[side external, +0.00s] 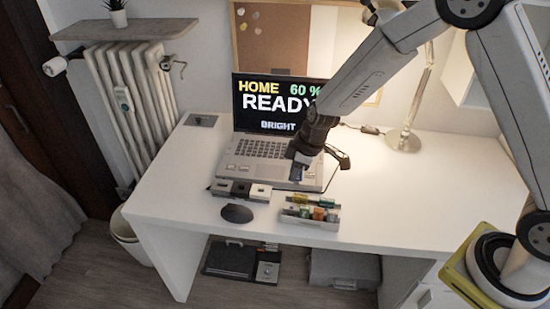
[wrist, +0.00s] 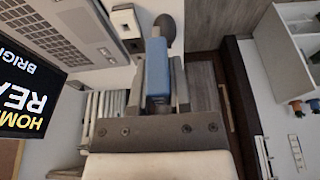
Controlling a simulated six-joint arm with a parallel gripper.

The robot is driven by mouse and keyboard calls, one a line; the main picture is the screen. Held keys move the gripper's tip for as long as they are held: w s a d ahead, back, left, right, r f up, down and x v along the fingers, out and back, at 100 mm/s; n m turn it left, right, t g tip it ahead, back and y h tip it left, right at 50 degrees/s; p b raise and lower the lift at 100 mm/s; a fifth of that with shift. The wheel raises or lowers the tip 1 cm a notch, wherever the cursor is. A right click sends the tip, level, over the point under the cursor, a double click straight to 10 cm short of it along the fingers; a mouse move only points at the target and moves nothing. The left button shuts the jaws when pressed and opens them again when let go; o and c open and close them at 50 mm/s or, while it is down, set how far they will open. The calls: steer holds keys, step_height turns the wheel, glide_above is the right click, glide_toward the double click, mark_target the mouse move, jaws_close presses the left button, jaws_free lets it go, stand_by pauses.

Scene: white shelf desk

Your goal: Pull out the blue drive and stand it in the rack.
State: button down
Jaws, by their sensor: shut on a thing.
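My gripper (wrist: 158,90) is shut on the blue drive (wrist: 180,85), which sits between the fingers in the wrist view. In the side external view my gripper (side external: 300,163) is over the laptop's front right corner, with the blue drive (side external: 296,172) at its tip. The drive appears clear of the grey hub (side external: 240,190), which lies to the left in front of the laptop. The grey rack (side external: 321,222) is at the desk's front edge, to the right and nearer, with several coloured drives in it.
An open laptop (side external: 262,149) stands behind the hub and rack. A dark mouse (side external: 237,213) lies in front of the hub. A lamp (side external: 403,140) stands at the back right. The desk (side external: 420,190) is clear to the right of the rack.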

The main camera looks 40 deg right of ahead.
steer(key=shift+r, duration=0.6)
steer(key=shift+r, duration=0.35)
steer(key=shift+r, duration=0.45)
steer(key=d+x, duration=0.2)
steer(key=x, duration=0.7)
steer(key=shift+s+a+f+m, duration=0.15)
steer(key=shift+s+f+m, duration=0.15)
steer(key=shift+f, duration=0.1)
steer(key=shift+f, duration=0.25)
steer(key=shift+f, duration=2.6)
steer(key=shift+f, duration=1.7)
